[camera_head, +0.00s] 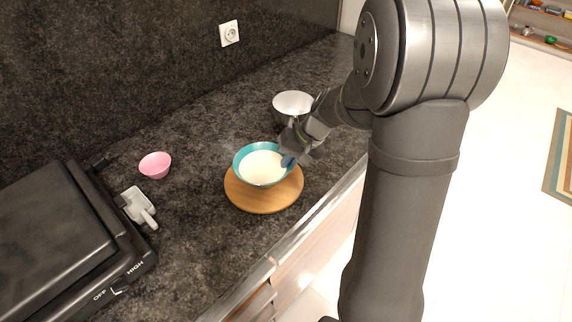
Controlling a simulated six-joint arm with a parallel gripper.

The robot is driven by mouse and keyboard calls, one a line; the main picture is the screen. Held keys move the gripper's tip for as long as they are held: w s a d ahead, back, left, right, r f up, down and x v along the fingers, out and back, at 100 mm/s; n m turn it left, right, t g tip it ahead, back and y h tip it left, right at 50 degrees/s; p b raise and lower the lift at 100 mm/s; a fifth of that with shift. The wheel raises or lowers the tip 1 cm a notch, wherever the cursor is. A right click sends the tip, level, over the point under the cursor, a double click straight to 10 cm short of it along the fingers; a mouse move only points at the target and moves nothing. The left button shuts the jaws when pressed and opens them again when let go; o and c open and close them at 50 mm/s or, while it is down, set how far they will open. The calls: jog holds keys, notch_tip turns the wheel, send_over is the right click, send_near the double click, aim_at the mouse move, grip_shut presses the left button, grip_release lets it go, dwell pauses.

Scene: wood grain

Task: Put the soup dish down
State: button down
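The soup dish (262,167) is a teal bowl with a white, creamy filling. It appears upright on or just above a round wooden board (250,200) on the dark counter; I cannot tell if it touches the board. My gripper (288,160) is at the right rim of the dish, with its fingertips partly hidden behind the rim and my wrist. The fingers seem to meet the rim, but whether they are closed on it is too small to tell.
A metal bowl (293,104) stands behind my gripper. A pink bowl (155,165) and a grey-white object (138,206) lie to the left, near a black grill (55,240). The counter's front edge (300,232) is close to the board. Counter between the pink bowl and board is clear.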

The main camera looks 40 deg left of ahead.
jog(key=c, duration=1.6)
grip_release()
jog(key=shift+c, duration=0.2)
jog(key=v, duration=1.2)
jog(key=shift+r, duration=0.1)
jog(key=x, duration=1.2)
jog(key=shift+r, duration=1.65)
